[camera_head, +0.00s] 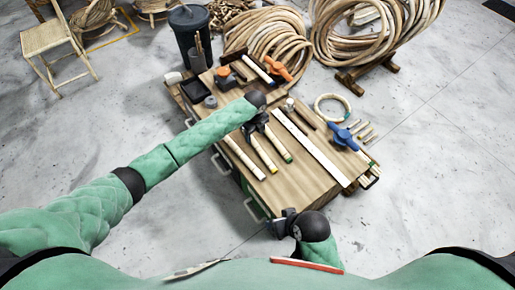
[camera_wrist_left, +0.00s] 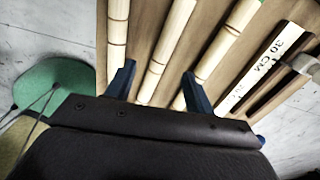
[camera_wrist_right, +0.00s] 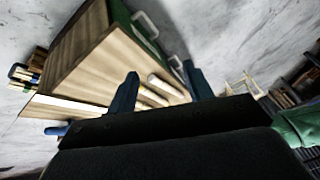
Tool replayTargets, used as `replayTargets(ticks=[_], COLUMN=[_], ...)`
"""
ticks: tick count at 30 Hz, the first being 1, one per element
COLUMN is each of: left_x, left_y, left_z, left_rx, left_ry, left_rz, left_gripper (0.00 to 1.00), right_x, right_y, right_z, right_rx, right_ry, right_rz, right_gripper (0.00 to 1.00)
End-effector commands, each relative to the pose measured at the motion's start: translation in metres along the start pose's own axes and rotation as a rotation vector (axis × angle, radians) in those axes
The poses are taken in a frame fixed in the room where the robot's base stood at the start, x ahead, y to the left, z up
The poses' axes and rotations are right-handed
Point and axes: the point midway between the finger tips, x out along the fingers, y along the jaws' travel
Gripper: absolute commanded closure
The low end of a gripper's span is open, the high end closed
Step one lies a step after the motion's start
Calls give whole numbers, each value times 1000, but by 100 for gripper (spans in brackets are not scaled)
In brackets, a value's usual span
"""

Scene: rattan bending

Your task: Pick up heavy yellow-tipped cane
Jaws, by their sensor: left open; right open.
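Three pale canes lie side by side on the wooden bench top: a left cane (camera_head: 241,156), a middle cane (camera_head: 265,154) with a yellowish end, and a right cane (camera_head: 279,144) with a greenish end. Tip colours are small and hard to tell. My left gripper (camera_head: 259,128) is open over the far part of the canes. In the left wrist view, its fingers (camera_wrist_left: 159,69) straddle the middle cane (camera_wrist_left: 166,50), with the other canes outside them. My right gripper (camera_head: 279,222) is open and empty off the bench's near edge; its fingers also show in the right wrist view (camera_wrist_right: 160,72).
A white ruler (camera_head: 311,148) lies right of the canes. A blue clamp (camera_head: 343,137), a pale ring (camera_head: 332,107) and an orange-handled tool (camera_head: 278,68) are on the bench. A dark bin (camera_head: 188,31) and cane coils (camera_head: 268,36) stand behind.

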Motion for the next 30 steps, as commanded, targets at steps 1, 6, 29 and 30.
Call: replayTargets(ticks=[1,6,29,30], left_x=[0,1,74,76], left_y=[0,0,-4,-3], left_z=[0,0,-10,-10], left_rx=[45,143,151,152], left_ry=[-1,-1,-2,-2], left_rz=[-1,-2,-2,-2], left_gripper=[46,46,46,46], right_x=[0,0,-18,-18], right_y=[0,0,7,7], right_z=[-1,-1,-1,-1], right_rx=[0,1,5,5], right_ry=[4,5,-30,-31], right_rz=[0,1,23,24], right_gripper=[49,49,49,49])
